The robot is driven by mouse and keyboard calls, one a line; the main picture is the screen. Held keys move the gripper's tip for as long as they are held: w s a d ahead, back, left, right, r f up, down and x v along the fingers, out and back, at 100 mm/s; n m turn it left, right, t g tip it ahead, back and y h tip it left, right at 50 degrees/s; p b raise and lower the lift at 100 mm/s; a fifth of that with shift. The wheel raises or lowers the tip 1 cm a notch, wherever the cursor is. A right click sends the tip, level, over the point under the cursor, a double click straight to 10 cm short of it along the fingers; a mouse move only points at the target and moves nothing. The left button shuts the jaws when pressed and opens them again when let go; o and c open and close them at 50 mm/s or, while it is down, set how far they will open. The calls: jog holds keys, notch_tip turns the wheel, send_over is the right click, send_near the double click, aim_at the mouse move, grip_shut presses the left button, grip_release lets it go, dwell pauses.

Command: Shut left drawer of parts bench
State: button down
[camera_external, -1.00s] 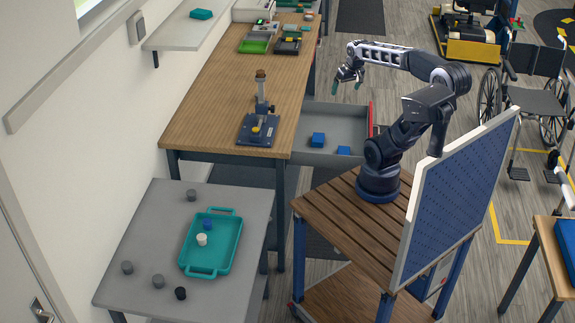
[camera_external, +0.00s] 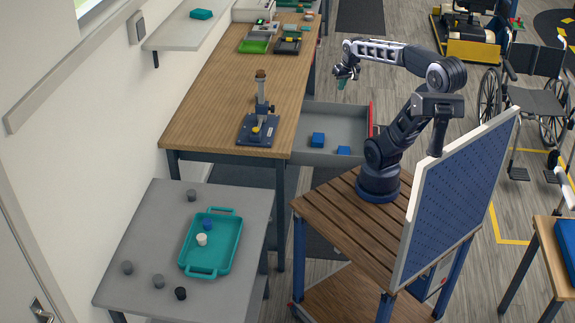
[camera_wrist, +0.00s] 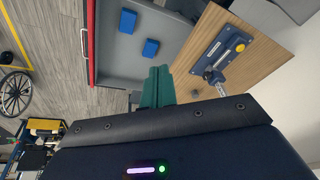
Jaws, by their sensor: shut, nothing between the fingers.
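The drawer (camera_external: 330,121) of the parts bench (camera_external: 222,88) stands pulled out to the right, a grey tray with a red front (camera_external: 371,119). Two blue blocks lie in it, one (camera_external: 318,140) near its middle and one (camera_external: 344,150) nearer the front. My gripper (camera_external: 342,82) is shut and empty, above the far side of the drawer. In the wrist view the green fingertips (camera_wrist: 158,86) are together over the drawer's grey edge, with the red front (camera_wrist: 91,42) to the left. Whether the fingers touch the drawer cannot be told.
A press-like tool (camera_external: 260,125) stands on the bench's near end. A grey table (camera_external: 152,213) with a teal tray (camera_external: 238,235) is in front. A blue perforated panel (camera_external: 460,190) stands beside my arm. A wheelchair (camera_external: 535,100) is at right.

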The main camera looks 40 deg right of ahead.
aim_at(303, 122)
jog(key=w+d+f+m+g+y, duration=0.25)
jog(key=w+d+f+m, duration=0.25)
jog(key=w+d, duration=0.4)
jog(key=w+d+f+m+g+y, duration=0.1)
jog(key=w+d+f+m+y, duration=0.3)
jog(key=w+d, duration=0.5)
jog(key=w+d+f+m+t+y, duration=0.1)
jog(key=d+f+m+y, duration=0.15)
jog(key=d+f, duration=0.5)
jog(key=w+d+f+m+t+y, duration=0.1)
jog(key=w+d+f+m, duration=0.1)
jog(key=d+f+m, duration=0.5)
jog(key=s+d+f+m+t+y, duration=0.1)
jog(key=s+d+f+m+t, duration=0.2)
jog(key=s+d+f+t, duration=0.6)
jog(key=s+d+f+m+t+y, duration=0.2)
jog(key=s+d+f+m, duration=0.15)
jog(key=d+f, duration=1.05)
jog(key=w+d+r+x, duration=0.1)
jog(key=x, duration=1.2)
jog(key=shift+w+d+r, duration=0.2)
jog(key=shift+w, duration=0.1)
jog(key=x, duration=2.6)
jog(key=f+x, duration=0.1)
jog(key=x, duration=1.3)
jog(key=shift+w+d, duration=0.25)
jog(key=shift+d, duration=0.05)
jog(key=shift+w+a, duration=0.25)
jog(key=shift+a, duration=0.05)
